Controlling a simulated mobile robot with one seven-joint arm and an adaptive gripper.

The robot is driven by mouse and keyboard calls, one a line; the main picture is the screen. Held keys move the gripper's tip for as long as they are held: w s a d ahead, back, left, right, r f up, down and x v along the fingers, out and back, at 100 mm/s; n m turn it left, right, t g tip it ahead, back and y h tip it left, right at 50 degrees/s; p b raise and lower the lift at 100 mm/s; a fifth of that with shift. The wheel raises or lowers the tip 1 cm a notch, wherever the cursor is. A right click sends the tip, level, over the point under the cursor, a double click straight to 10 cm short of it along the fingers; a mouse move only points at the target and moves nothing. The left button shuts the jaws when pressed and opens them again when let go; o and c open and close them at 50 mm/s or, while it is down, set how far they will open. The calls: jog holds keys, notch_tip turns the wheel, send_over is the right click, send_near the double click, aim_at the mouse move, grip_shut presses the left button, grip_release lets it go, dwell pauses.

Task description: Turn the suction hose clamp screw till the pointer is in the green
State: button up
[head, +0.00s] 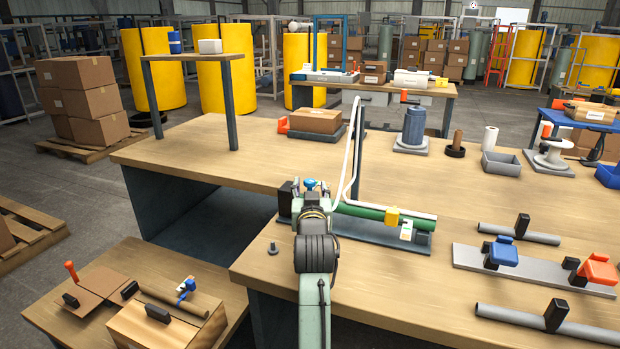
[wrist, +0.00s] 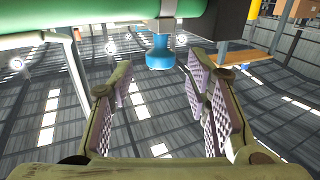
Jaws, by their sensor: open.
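A blue screw knob (head: 310,184) shows just beyond my wrist on the workbench unit. In the wrist view the blue knob (wrist: 160,52) hangs from a grey metal piece at a green cylinder (wrist: 80,10). My gripper (wrist: 158,82) is open, its ridged pads left and right of a gap, with the knob ahead of the gap near the top of the picture. I see no contact. In the head view my gripper (head: 311,197) is partly hidden by my wrist. The green cylinder (head: 372,212) lies on a grey base. I cannot make out a pointer or its green band.
A white hose (head: 351,150) rises from the unit close to the right of my gripper. A yellow block (head: 392,217) and a small white-and-green part (head: 406,231) sit at the right end. A black block (head: 286,198) stands at left. The bench (head: 220,150) is clear further left.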

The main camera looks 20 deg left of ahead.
aim_at(310, 184)
jog(key=shift+p+x, duration=0.35)
jog(key=shift+x, duration=1.85)
jog(key=shift+a, duration=0.1)
grip_shut()
